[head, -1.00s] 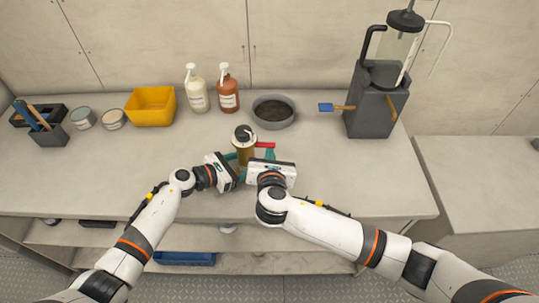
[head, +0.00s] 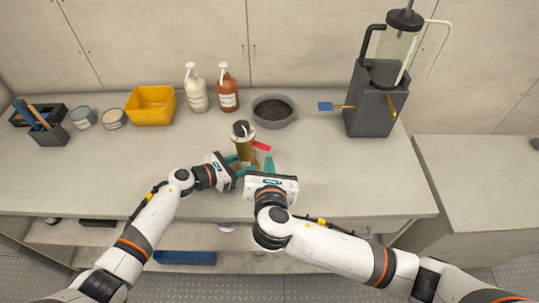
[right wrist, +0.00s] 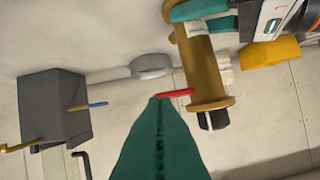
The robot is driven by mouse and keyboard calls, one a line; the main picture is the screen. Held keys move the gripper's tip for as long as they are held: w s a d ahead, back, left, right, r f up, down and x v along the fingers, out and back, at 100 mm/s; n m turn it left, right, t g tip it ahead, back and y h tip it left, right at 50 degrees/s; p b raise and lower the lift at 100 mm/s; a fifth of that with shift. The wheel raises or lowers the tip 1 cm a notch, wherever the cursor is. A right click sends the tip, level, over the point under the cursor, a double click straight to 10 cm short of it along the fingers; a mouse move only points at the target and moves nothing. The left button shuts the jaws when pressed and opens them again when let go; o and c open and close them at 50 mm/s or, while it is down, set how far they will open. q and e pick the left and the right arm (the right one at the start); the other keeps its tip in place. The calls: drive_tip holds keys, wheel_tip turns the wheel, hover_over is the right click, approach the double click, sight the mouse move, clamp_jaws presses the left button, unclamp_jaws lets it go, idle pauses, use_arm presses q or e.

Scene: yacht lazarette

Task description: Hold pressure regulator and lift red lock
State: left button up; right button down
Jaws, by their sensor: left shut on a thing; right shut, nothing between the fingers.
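The pressure regulator (head: 245,151) is a brass cylinder with a dark cap, standing at the middle of the bench; it also shows in the right wrist view (right wrist: 205,70). The red lock (head: 262,146) is a flat bar sticking out from its upper right side; it also shows in the right wrist view (right wrist: 175,93). My left gripper (head: 239,163) is shut on the regulator from the left. My right gripper (head: 268,164) is shut and empty, just below the lock in the head view. In the right wrist view its tip (right wrist: 158,100) overlaps the lock's outer end; contact cannot be told.
A grey bowl (head: 286,123), a brown pump bottle (head: 228,96) and a white one (head: 197,95) stand behind. A yellow bin (head: 152,121) is at left. A grey block machine (head: 370,112) with a blue-tipped lever stands at right. The bench's front right is clear.

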drive_tip(key=shift+f+v, duration=0.2)
drive_tip(key=shift+v, duration=1.4)
use_arm(q)
drive_tip(key=shift+w+d+r, duration=0.1)
use_arm(e)
drive_tip(key=shift+a, duration=0.15)
use_arm(q)
drive_tip(key=o, duration=1.3)
drive_tip(key=shift+c, duration=0.2)
